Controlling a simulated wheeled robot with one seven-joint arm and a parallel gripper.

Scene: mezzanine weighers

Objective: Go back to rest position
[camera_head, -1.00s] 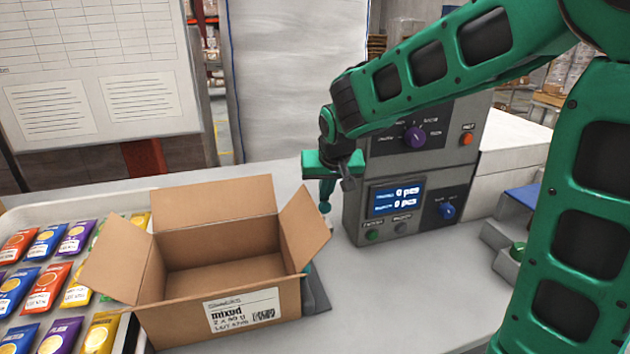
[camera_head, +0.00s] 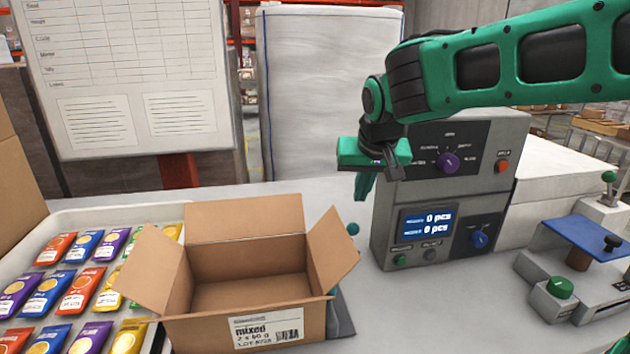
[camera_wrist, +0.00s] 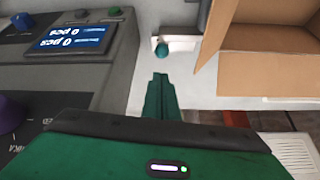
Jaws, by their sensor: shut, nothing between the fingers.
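My gripper (camera_head: 364,186) hangs fingers down in front of the grey weigher's left side, above the bench and behind the box's right flap. Its fingers are shut and empty; they also show in the wrist view (camera_wrist: 160,98). The open cardboard box (camera_head: 262,334), labelled "mixed 2 x 60 g", stands on the bench to the left and nearer the camera; it looks empty from here. The weigher (camera_head: 450,215) has a lit display reading 0 pcs on both lines. In the wrist view the box (camera_wrist: 265,55) is at the upper right.
A pale tray (camera_head: 60,226) of coloured packets stands left of the box. A device with a blue plate (camera_head: 590,238) and green knob stands at the right. A teal knob (camera_wrist: 161,50) sits near the box. A whiteboard (camera_head: 125,75) stands behind. Bare bench (camera_head: 440,310) lies in front of the weigher.

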